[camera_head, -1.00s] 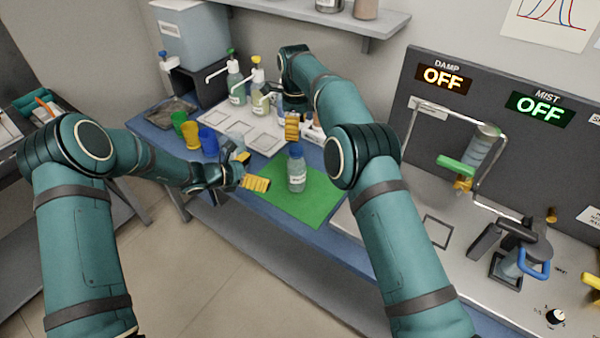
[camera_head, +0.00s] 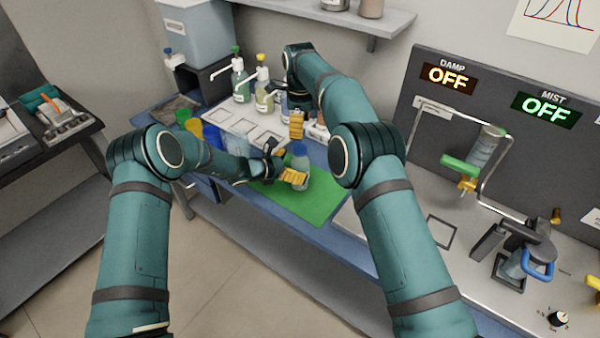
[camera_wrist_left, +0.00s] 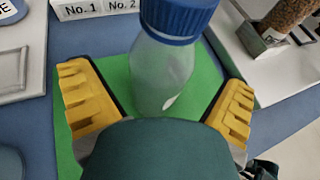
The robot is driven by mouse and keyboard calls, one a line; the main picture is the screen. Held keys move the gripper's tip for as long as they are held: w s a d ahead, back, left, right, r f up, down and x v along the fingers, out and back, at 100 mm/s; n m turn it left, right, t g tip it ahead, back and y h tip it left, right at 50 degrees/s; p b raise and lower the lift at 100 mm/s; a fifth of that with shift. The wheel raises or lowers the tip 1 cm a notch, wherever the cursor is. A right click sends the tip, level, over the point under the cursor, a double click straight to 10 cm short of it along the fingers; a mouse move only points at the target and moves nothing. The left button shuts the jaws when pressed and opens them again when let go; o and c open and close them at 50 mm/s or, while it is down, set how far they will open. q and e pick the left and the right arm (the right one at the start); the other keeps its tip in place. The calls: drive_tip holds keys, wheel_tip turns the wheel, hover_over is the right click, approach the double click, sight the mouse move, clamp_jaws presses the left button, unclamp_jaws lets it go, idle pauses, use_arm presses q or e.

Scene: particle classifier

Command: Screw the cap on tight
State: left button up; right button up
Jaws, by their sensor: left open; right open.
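A clear bottle (camera_head: 302,172) with a blue cap (camera_head: 299,149) stands upright on the green mat (camera_head: 318,206). In the left wrist view the bottle (camera_wrist_left: 160,75) lies between the two yellow fingers, and its blue cap (camera_wrist_left: 180,18) sits on its neck; whether it is tight cannot be told. My left gripper (camera_head: 286,165) is open around the bottle, with gaps on both sides in the left wrist view (camera_wrist_left: 160,105). My right gripper (camera_head: 297,126) is open just above and behind the cap, its far finger partly hidden.
Pump bottles (camera_head: 264,92) and a white tray (camera_head: 245,125) stand behind the mat. Green, yellow and blue cups (camera_head: 194,128) are to the left. A device with a wire frame and a blue handle (camera_head: 538,268) stands at right. The mat's front is clear.

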use_arm(q)
drive_tip(key=shift+x, duration=1.15)
